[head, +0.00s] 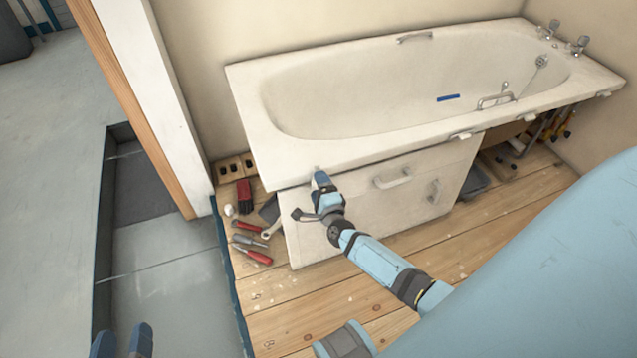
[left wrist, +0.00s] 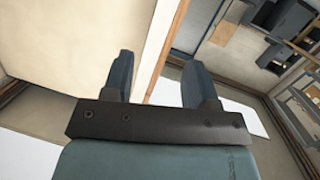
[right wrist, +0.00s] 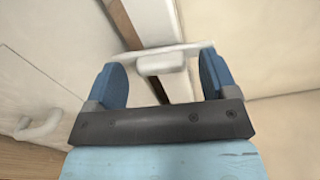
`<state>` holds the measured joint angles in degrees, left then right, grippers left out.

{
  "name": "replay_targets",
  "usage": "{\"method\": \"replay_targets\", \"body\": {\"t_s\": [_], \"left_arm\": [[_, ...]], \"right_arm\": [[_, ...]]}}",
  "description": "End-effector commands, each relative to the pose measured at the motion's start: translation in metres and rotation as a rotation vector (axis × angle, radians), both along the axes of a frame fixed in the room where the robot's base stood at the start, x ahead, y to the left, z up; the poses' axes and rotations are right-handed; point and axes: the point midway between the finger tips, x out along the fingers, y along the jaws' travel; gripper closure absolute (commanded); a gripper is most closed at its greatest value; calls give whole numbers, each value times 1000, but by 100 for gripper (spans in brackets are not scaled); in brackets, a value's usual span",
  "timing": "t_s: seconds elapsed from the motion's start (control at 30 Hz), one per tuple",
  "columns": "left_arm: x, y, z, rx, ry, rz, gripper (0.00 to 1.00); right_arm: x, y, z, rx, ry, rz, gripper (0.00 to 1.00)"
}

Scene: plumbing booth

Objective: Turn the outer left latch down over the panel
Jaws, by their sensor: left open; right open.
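The white bath panel (head: 345,215) stands under the left part of the bath rim and has a pale handle (head: 393,180). My right gripper (head: 321,182) is at the rim's lower edge near the panel's left end. The outer left latch (right wrist: 162,62), a small white piece with a thick block in its middle, shows between its open fingers (right wrist: 165,78) in the right wrist view. I cannot tell whether the fingers touch it. In the head view the gripper mostly hides this latch. My left gripper (head: 122,342) is open and empty at the bottom left, away from the bath.
Another latch (head: 460,136) sits under the rim further right. The space right of the panel is open, with a grey tray (head: 475,182) inside. Red-handled tools (head: 252,255) lie on the boards left of the panel. A door frame (head: 150,110) stands at the left.

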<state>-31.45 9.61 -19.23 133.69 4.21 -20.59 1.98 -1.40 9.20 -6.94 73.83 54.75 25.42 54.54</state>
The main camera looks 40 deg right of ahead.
Motion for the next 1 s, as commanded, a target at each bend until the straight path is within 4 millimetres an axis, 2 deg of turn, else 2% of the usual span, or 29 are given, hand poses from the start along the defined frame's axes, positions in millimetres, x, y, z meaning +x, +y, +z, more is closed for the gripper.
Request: {"method": "replay_targets", "body": {"t_s": [0.17,0.4,0.6,0.77,1.0], "left_arm": [[-1,5,-3,31,40,7,47],[-11,16,-32,88,150,24,47],[-16,22,-44,108,201,38,47],[-19,22,-49,112,218,40,47],[-18,22,-48,114,217,37,47]], "right_arm": [[-33,8,1,0,4,1,21],[-87,21,1,1,4,0,21],[-118,28,0,1,3,0,21],[-127,31,0,0,1,1,21],[-128,31,0,0,1,0,21]]}}
